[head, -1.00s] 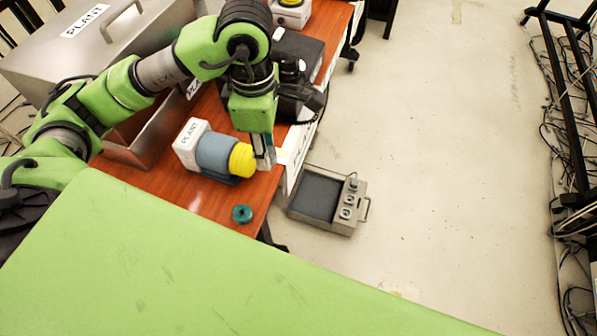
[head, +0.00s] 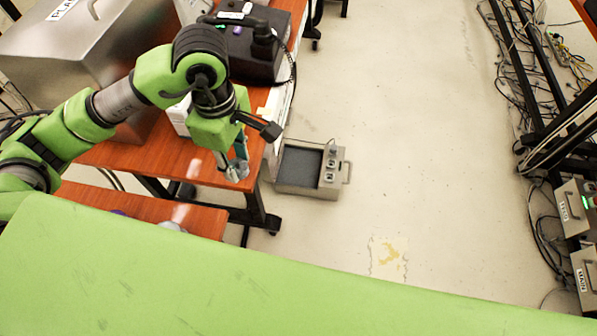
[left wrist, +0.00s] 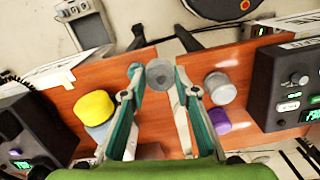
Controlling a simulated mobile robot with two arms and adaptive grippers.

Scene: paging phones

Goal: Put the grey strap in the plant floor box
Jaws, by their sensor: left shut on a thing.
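My left gripper (head: 236,172) is shut on a small round grey thing, which appears to be the grey strap (left wrist: 160,76). In the left wrist view the thing sits between the fingertips (left wrist: 158,72). The gripper points down over the right edge of the wooden table. My right gripper is not in view.
The wooden table (head: 178,165) carries a steel case (head: 85,50) and a black device (head: 245,50). The left wrist view shows a yellow-topped item (left wrist: 95,106), a grey roll (left wrist: 221,88) and a purple roll (left wrist: 216,121). Racks and cables line the right; the floor between is clear.

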